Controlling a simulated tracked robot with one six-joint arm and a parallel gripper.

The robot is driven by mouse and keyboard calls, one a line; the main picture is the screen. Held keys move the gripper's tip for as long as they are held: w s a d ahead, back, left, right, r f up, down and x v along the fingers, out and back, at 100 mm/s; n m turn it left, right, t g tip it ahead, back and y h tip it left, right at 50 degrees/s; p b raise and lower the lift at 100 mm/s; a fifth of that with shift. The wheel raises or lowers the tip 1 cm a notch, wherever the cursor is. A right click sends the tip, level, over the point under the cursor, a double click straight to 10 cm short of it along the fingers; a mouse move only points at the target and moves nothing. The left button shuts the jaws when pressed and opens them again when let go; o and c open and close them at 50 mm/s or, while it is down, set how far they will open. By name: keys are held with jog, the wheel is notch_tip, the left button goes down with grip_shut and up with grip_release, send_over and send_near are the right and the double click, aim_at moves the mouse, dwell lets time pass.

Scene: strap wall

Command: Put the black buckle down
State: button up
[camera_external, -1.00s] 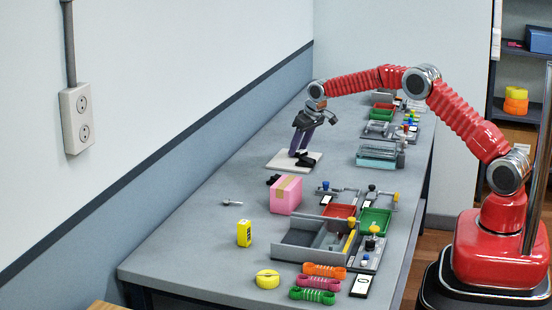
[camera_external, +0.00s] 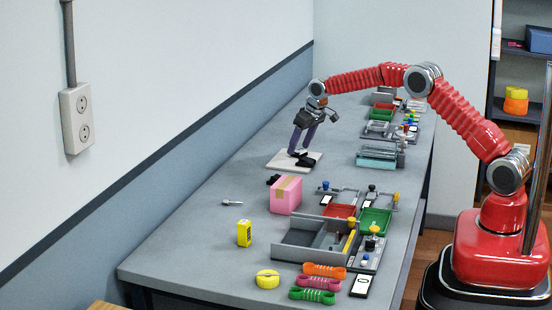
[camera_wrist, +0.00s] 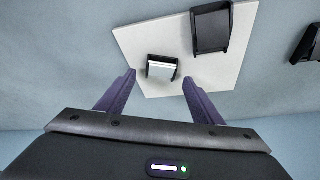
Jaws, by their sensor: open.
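A black buckle part (camera_wrist: 162,70) with a pale bar or strip lies on the white plate (camera_wrist: 140,35). It sits between and just ahead of my fingertips in the wrist view, apart from both. A larger black buckle part (camera_wrist: 211,30) lies on the same plate to the right. In the external view the plate (camera_external: 276,160) is on the grey bench, with black parts (camera_external: 305,160) on it. My gripper (camera_wrist: 160,76) is open, its purple fingers pointing down over the plate, holding nothing. It also shows in the external view (camera_external: 298,150).
Another dark piece (camera_wrist: 309,45) lies off the plate at the right edge. A pink box (camera_external: 285,196), a grey divided tray (camera_external: 300,245), a red bin (camera_external: 338,211) and a green bin (camera_external: 376,221) stand nearer. The bench left of the plate is clear.

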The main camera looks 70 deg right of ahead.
jog(key=v, duration=1.1)
jog(key=shift+d, duration=0.1)
dwell(0.4)
jog(key=s+a+r+n, duration=0.1)
jog(key=s+a+r, duration=0.6)
jog(key=s+a, duration=0.2)
jog(key=s+a+r+n, duration=0.1)
jog(key=s+a+r, duration=0.5)
jog(key=s+a, duration=0.35)
jog(key=s+a+f, duration=0.2)
jog(key=s+a, duration=0.1)
jog(key=s, duration=0.5)
jog(key=s+a+f+n+t+y, duration=0.1)
jog(key=s+a, duration=0.2)
jog(key=s, duration=0.6)
jog(key=s+a+f+n, duration=0.1)
jog(key=s+a, duration=0.3)
jog(key=s, duration=0.5)
jog(key=shift+f+y, duration=0.4)
jog(key=shift+f, duration=0.4)
